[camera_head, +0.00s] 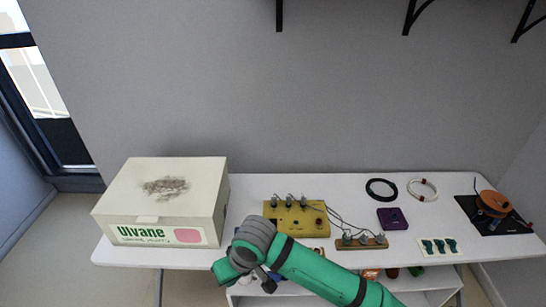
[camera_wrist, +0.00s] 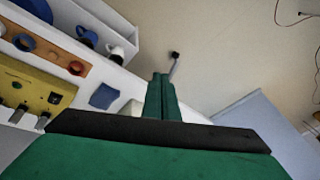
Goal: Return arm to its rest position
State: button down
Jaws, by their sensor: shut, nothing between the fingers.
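My green arm (camera_head: 320,272) reaches in from the lower right in the head view, bent at a grey joint in front of the table's front edge. In the wrist view my gripper (camera_wrist: 161,82) is shut, its two green fingers together with nothing between them. It points past the table toward the floor. In the head view the fingers are not clearly visible. The white table (camera_head: 250,190) stands behind the arm, which hides part of its front edge and lower shelf.
A large cream box (camera_head: 205,190) stands at the table's left end. A yellow device (camera_head: 282,222) with knobs, a wired wooden strip (camera_head: 350,244), a purple box (camera_head: 392,218) and an orange spool (camera_head: 494,201) lie to its right. Mugs (camera_wrist: 117,54) sit on the shelf. Open floor (camera_wrist: 220,50) shows beside it.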

jog(key=w+a+r+t+y, duration=0.1)
jog(key=a+r+y, duration=0.25)
jog(key=a, duration=0.45)
jog(key=a+r+t+y, duration=0.2)
jog(key=a+r+y, duration=0.15)
jog(key=a, duration=0.35)
jog(key=w+a+r+m+t+y, duration=0.2)
jog(key=r+t, duration=0.1)
jog(key=r, duration=0.2)
jog(key=w+a+r+m+t+y, duration=0.1)
jog(key=a+r+m+t+y, duration=0.15)
jog(key=r, duration=0.25)
jog(key=s+d+f+m+t+h, duration=0.4)
jog(key=s+d+f+h, duration=0.15)
jog(key=d+f, duration=0.25)
jog(key=s+d+f+m+t+h, duration=0.35)
jog(key=d+f+m+h, duration=0.2)
jog(key=d+f, duration=0.2)
jog(key=s+d+f+n+g+h, duration=0.1)
jog(key=s+d+f+n+h, duration=0.1)
jog(key=s+d, duration=0.5)
jog(key=s+d+f+n+g+h, duration=0.1)
jog(key=s+d+n, duration=0.4)
jog(key=s, duration=1.1)
jog(key=d+f+h, duration=0.1)
jog(key=d+f, duration=0.1)
jog(key=d, duration=0.1)
jog(key=shift+s+f, duration=0.2)
jog(key=shift+s, duration=0.05)
